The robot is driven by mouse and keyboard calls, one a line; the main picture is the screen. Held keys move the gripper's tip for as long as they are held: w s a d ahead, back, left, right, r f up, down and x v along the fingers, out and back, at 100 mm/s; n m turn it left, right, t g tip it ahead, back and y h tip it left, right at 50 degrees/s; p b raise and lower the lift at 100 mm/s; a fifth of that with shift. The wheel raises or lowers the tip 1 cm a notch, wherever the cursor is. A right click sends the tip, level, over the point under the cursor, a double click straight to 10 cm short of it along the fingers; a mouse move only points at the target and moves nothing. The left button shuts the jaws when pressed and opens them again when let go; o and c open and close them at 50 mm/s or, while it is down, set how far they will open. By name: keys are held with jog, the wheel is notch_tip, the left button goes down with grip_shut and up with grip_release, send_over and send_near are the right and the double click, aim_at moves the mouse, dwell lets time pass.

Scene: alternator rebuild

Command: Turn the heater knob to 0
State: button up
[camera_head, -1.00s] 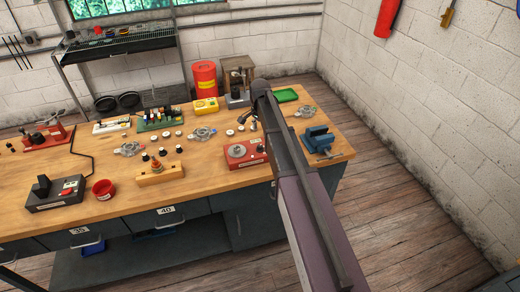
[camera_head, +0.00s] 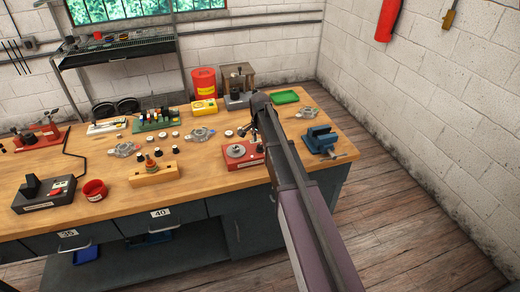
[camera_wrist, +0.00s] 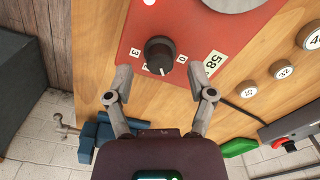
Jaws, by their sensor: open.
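The heater is a red box (camera_head: 250,160) with a round metal plate (camera_head: 236,150) on top, near the bench's front edge. In the wrist view its red panel (camera_wrist: 190,20) carries a black knob (camera_wrist: 158,52). The knob's white pointer mark faces down the picture, toward my gripper. A 0 label (camera_wrist: 181,59) lies to the right of the knob and a 3 label (camera_wrist: 135,52) to its left. My gripper (camera_wrist: 160,74) is open, with one finger on each side of the knob and no visible contact. In the head view my arm partly covers the heater's right side.
A blue vise (camera_head: 320,139) stands right of the heater. A green tray (camera_head: 285,97) and a press (camera_head: 238,88) stand behind. A wooden block (camera_head: 153,174) is left of the heater. Numbered round pieces (camera_wrist: 281,72) lie close by in the wrist view.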

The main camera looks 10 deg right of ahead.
jog(key=shift+f+b, duration=0.5)
jog(key=shift+f, duration=0.25)
grip_shut()
